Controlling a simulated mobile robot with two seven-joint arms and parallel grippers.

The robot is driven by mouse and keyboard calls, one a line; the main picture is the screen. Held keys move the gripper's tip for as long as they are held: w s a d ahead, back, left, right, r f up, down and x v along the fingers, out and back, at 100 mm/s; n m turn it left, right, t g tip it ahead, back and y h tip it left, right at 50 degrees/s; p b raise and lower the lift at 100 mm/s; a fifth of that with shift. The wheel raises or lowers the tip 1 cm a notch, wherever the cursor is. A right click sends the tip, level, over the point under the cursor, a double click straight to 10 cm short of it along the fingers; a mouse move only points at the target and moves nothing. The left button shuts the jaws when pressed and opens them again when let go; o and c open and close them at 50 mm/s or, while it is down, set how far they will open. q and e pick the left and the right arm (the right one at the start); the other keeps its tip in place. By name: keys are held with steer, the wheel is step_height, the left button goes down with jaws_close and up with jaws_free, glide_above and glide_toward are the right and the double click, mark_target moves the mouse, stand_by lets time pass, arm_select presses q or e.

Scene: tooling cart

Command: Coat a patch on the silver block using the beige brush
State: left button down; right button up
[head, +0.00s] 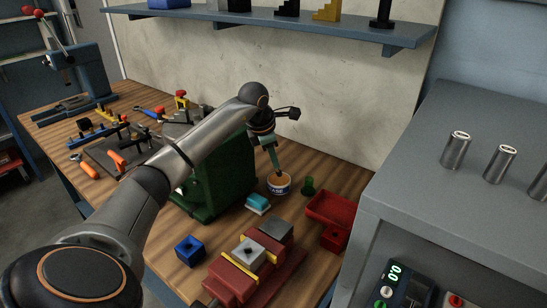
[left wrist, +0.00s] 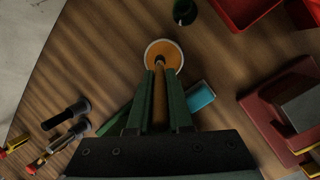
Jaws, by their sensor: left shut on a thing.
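My left gripper (head: 276,163) points down over a small open tin (head: 279,187) with orange-brown contents. In the left wrist view the fingers (left wrist: 160,100) are shut on the beige brush (left wrist: 159,88). Its far end overlaps the contents of the tin (left wrist: 178,57); how deep it reaches I cannot tell. The silver block (head: 246,252) sits in the red vise (head: 231,281) between yellow-edged jaws, toward the front of the bench and apart from the brush. My right gripper is not in view.
A teal-topped block (head: 257,202) lies just in front of the tin. A green object (head: 308,186) and red bins (head: 329,209) stand to its right. A blue box (head: 189,250) is left of the vise. A big green machine (head: 220,172) stands behind my forearm.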

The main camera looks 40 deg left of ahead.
arm_select(q)
steer(key=shift+f+b, duration=0.35)
steer(key=shift+f, duration=0.35)
stand_by(0.4)
stand_by(0.5)
step_height(320, 180, up, 5)
steer(key=p, duration=0.4)
steer(key=shift+r+p, duration=0.1)
steer(key=shift+p, duration=0.2)
steer(key=shift+r+p, duration=0.7)
steer(key=shift+r, duration=0.3)
steer(key=shift+f, duration=0.1)
